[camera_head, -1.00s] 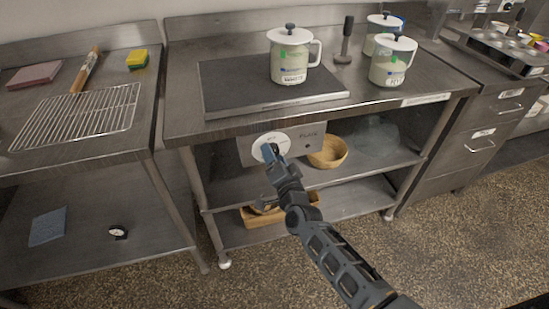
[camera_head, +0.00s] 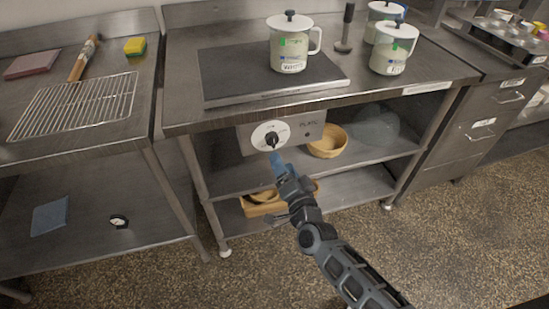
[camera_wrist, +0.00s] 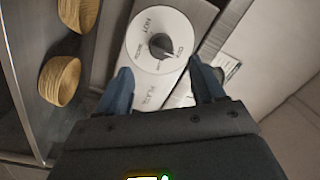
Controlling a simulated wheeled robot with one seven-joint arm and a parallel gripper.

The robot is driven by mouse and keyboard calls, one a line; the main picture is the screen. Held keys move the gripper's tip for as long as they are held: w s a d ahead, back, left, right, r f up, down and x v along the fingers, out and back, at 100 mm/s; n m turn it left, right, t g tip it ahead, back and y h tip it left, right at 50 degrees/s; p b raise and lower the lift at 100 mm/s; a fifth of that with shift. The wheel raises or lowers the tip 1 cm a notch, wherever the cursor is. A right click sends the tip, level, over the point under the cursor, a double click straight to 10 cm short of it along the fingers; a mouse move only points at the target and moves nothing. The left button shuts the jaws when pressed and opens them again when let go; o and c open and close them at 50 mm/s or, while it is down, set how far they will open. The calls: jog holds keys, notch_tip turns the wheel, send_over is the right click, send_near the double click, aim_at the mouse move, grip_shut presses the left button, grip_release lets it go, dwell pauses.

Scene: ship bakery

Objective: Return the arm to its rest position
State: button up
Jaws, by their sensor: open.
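My gripper (camera_head: 276,160) is open and empty, a little below and in front of the round dial (camera_head: 271,135) on the grey control panel (camera_head: 310,130). In the wrist view my two blue fingertips (camera_wrist: 162,88) are spread apart, with the white dial face (camera_wrist: 147,28) and its black knob (camera_wrist: 161,46) beyond them. The fingers look clear of the knob. My arm reaches in from the bottom right of the head view.
A dark hot plate (camera_head: 225,80) on the steel table bears a lidded white jug (camera_head: 290,50). Another jug (camera_head: 391,52) stands to its right. A wooden bowl (camera_head: 328,141) sits on the shelf below. A wire rack (camera_head: 75,103) lies on the left counter. The floor at right is open.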

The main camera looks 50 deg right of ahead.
jog(key=s+a+r+n+y, duration=0.25)
jog(key=s+a+n, duration=0.25)
jog(key=s+a, duration=0.3)
jog(key=s+a+r+n+y, duration=0.25)
jog(key=s+a+n, duration=0.2)
jog(key=s, duration=0.55)
jog(key=s+a+r+n+g+y, duration=0.1)
jog(key=s+a+r+n+y, duration=0.3)
jog(key=s+r, duration=0.7)
jog(key=s+a+n, duration=0.1)
jog(key=a+n, duration=0.1)
jog(key=n, duration=0.1)
jog(key=shift+s+a+r+n+y, duration=0.2)
jog(key=shift+s+a+n+y, duration=0.05)
jog(key=shift+n+y, duration=0.1)
